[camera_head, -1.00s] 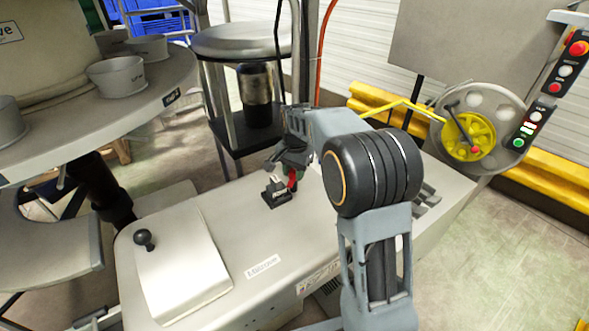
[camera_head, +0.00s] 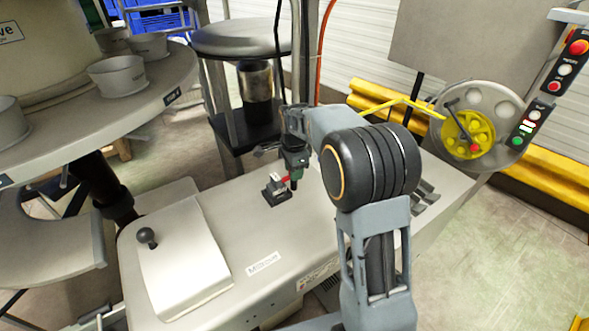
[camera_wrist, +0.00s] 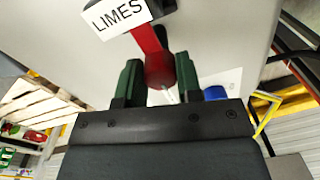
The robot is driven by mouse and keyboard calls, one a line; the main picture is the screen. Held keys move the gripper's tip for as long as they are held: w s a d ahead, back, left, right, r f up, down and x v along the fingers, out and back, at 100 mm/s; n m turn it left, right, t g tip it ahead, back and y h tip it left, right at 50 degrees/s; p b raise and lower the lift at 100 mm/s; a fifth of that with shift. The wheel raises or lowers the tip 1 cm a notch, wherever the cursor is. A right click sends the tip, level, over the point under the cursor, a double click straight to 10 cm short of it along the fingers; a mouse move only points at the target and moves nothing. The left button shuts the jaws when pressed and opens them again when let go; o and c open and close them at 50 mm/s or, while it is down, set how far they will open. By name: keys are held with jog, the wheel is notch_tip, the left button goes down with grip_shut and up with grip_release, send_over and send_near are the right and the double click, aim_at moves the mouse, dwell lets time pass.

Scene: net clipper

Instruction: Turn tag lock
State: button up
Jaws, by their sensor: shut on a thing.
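The tag lock (camera_head: 275,193) is a small black block with a red lever, standing on the grey machine top. In the head view my gripper (camera_head: 294,176) is upright at the block's right side, with its fingertips at the red lever. In the wrist view the red lever (camera_wrist: 157,68) sits between the two green fingers of my gripper (camera_wrist: 158,78), which are shut on its rounded end. A white label reading "LIMES" (camera_wrist: 115,14) lies across the lever's far end. The black block is mostly hidden there.
A sloped cover with a black knob (camera_head: 147,238) is at the left of the machine top (camera_head: 225,215). A round table with cups (camera_head: 118,76) stands at left. A yellow handwheel (camera_head: 468,137) and button panel (camera_head: 540,110) are at right. The front middle of the top is clear.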

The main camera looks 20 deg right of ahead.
dwell(0.5)
jog(key=o, duration=0.9)
jog(key=shift+o, duration=0.2)
notch_tip(320, 180, up, 14)
jog(key=shift+s, duration=0.2)
jog(key=s+f+n, duration=0.4)
jog(key=f+n, duration=0.2)
jog(key=n, duration=0.3)
jog(key=s+f+n+t, duration=0.1)
jog(key=s+n, duration=0.3)
jog(key=s, duration=0.5)
jog(key=s+f+n+t, duration=0.1)
jog(key=s+n+t, duration=0.1)
jog(key=s, duration=0.7)
jog(key=shift+s+f+n+t, duration=0.3)
jog(key=shift+s+f+n, duration=0.05)
jog(key=shift+n, duration=0.55)
